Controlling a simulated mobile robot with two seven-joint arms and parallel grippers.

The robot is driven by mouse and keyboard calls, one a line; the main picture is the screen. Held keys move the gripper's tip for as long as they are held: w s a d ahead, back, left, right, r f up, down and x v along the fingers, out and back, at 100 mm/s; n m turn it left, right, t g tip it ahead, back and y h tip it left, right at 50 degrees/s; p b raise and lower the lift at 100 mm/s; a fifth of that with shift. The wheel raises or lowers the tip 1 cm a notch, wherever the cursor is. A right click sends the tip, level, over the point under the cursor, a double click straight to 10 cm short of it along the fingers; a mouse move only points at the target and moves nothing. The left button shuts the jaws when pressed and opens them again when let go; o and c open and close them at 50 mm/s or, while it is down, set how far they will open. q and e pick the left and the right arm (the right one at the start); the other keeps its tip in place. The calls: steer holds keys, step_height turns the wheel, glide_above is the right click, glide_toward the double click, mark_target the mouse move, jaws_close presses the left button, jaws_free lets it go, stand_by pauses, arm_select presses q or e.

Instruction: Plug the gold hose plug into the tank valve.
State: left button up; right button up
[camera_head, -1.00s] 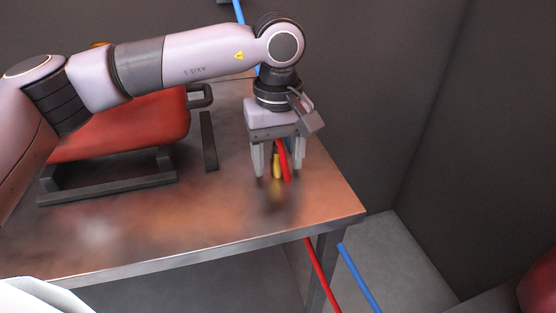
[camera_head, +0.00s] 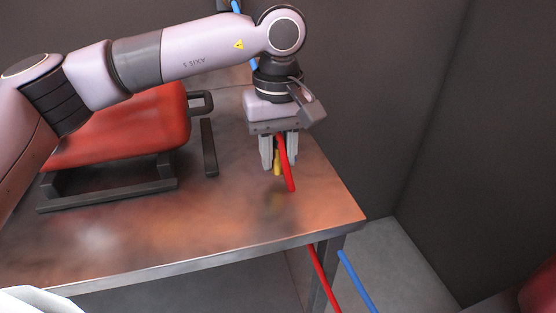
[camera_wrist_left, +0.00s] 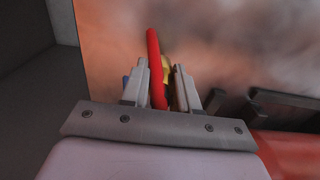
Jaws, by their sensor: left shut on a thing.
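My left gripper (camera_head: 279,164) is above the right part of the metal table, pointing down. It is shut on the gold hose plug (camera_head: 277,162), which shows as a small gold piece between the fingers. The plug also shows in the left wrist view (camera_wrist_left: 167,64), partly hidden by a red hose (camera_head: 287,175) that passes in front of it. A red tank (camera_head: 120,135) lies on a dark frame to the left of the gripper, partly behind my arm. I cannot make out its valve. My right gripper is not in view.
The metal table (camera_head: 225,215) is bare in front of the tank and at its right end. A dark bar (camera_head: 209,148) lies between tank and gripper. Red and blue hoses (camera_head: 358,280) hang beyond the table's right edge. Dark walls stand behind.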

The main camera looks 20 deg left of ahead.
mark_target(278, 139)
arm_select(q)
step_height(278, 139, up, 18)
steer(key=p, duration=0.2)
steer(key=shift+f, duration=0.2)
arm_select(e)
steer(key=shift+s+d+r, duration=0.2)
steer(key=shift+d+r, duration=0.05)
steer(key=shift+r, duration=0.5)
